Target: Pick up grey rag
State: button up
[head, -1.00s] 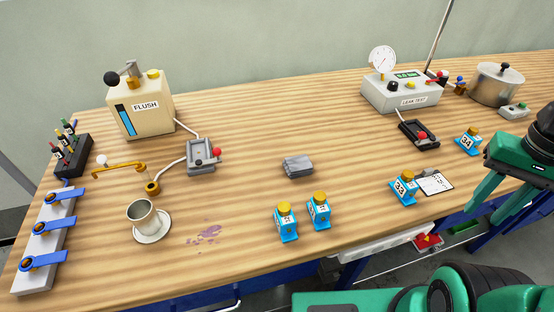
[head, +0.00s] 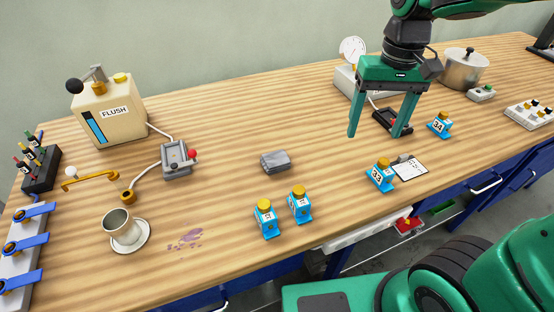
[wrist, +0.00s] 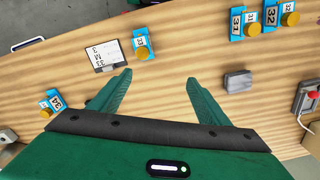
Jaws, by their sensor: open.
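The grey rag (head: 276,162) lies folded in a small block on the wooden table, near the middle. In the wrist view the rag (wrist: 238,81) is to the right of the fingers, apart from them. My gripper (head: 378,134) is open and empty, above the table to the right of the rag in the head view. Its two green fingers point down. It also shows in the wrist view (wrist: 160,95), with bare wood between the fingers.
Two blue blocks with yellow caps (head: 299,205) stand in front of the rag. Block 33 (head: 380,176) and a clipboard (head: 410,169) are at the right. The grey switch box (head: 176,160) is left of the rag. The wood around the rag is clear.

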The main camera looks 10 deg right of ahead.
jog(key=w+a+n, duration=0.2)
jog(key=w+a, duration=0.1)
jog(key=a, duration=0.6)
jog(key=n, duration=0.2)
send_near(276, 159)
notch_tip(276, 159, down, 3)
jog(key=shift+w+f, duration=0.1)
jog(key=shift+w, duration=0.05)
jog(key=shift+a+f, duration=0.1)
jog(key=shift+f, duration=2.45)
jog(key=shift+c, duration=0.6)
jog(key=c, duration=1)
